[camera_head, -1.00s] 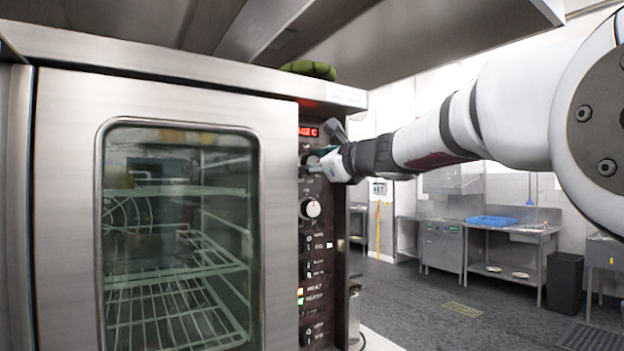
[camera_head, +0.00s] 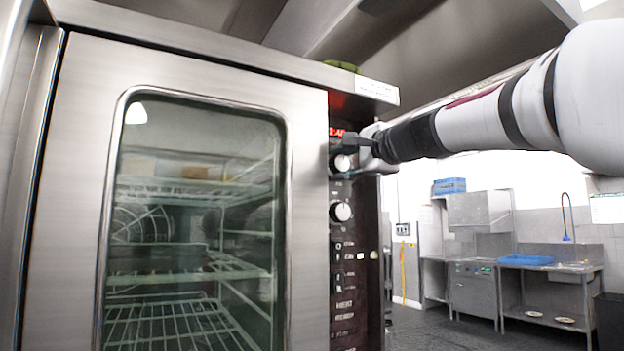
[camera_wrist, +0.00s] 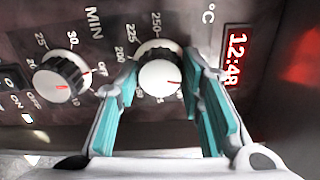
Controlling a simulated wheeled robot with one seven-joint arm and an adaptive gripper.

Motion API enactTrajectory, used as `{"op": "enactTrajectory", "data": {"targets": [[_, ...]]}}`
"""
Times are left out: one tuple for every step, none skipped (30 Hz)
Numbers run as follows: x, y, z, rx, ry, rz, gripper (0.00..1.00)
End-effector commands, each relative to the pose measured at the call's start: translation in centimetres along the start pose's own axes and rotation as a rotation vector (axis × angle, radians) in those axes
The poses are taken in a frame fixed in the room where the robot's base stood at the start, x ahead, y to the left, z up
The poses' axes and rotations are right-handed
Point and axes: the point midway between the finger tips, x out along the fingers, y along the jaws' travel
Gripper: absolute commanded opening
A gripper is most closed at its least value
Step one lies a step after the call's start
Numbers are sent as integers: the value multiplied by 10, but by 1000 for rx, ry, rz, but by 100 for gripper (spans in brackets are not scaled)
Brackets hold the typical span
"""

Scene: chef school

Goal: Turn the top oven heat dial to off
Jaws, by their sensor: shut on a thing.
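The top oven heat dial (camera_wrist: 160,76) is a round knob with a white face, a black rim and a small red mark, with temperature numbers around it. It also shows in the head view (camera_head: 342,163), high on the oven's dark control panel. My gripper (camera_wrist: 158,88) has a teal-padded finger on each side of this dial and is shut on it. In the head view my gripper (camera_head: 352,150) reaches the panel from the right and partly hides the dial's surroundings. The red mark lies toward the right of the face in the wrist view.
A second dial (camera_wrist: 62,80), marked in minutes, sits beside the heat dial, and below it in the head view (camera_head: 341,211). A red display (camera_wrist: 234,58) is on the other side. The oven door (camera_head: 300,230) is closed. Open floor lies right of the oven.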

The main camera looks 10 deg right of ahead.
Motion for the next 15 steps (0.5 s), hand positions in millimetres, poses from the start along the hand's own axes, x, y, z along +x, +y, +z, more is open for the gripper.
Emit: {"op": "enactTrajectory", "data": {"targets": [[2,4,0,-38,-2,1,7],[2,4,0,-60,-2,2,7],[2,4,0,-87,-2,2,7],[2,4,0,-108,-2,2,7],[2,4,0,-127,-2,2,7],[2,3,0,-150,-3,2,7],[1,3,0,-167,-2,2,7],[2,3,0,-182,-2,3,7],[1,3,0,-201,-3,3,7],[1,3,0,-214,-3,3,7],[1,3,0,-226,-3,3,7],[1,3,0,-239,-3,3,7],[1,3,0,-248,-3,3,7],[1,3,0,-257,-4,4,7],[1,3,0,-266,-4,4,7]]}}
